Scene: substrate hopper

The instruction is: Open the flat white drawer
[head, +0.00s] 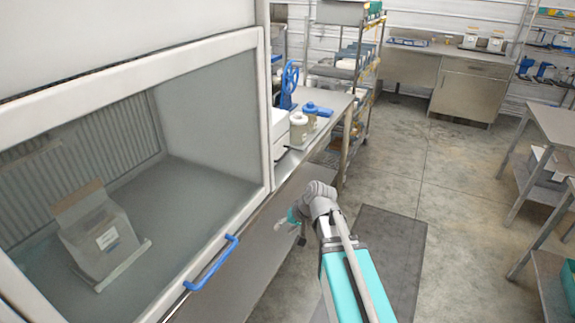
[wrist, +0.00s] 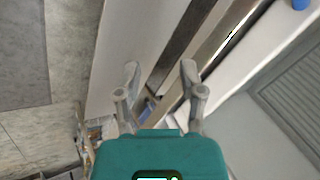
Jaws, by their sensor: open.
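I cannot pick out a flat white drawer with certainty in either view. My gripper (head: 285,226) is low in front of the grey bench front, right of the hood's blue handle; my arm hides part of this area. In the wrist view my gripper (wrist: 160,82) is open, its two fingers apart with nothing held between them. Beyond the fingers, a pale flat panel (wrist: 118,45) runs beside a dark gap and a light metal edge. A small blue thing shows low between the fingers, too small to name.
A white-framed hood (head: 210,60) with a blue handle (head: 212,265) fills the left; a paper bag (head: 100,240) is inside. A bench (head: 325,105) behind it carries lidded jars (head: 299,128) and a blue wheel (head: 289,84). Steel tables (head: 555,125) stand right. The floor (head: 390,180) between is clear.

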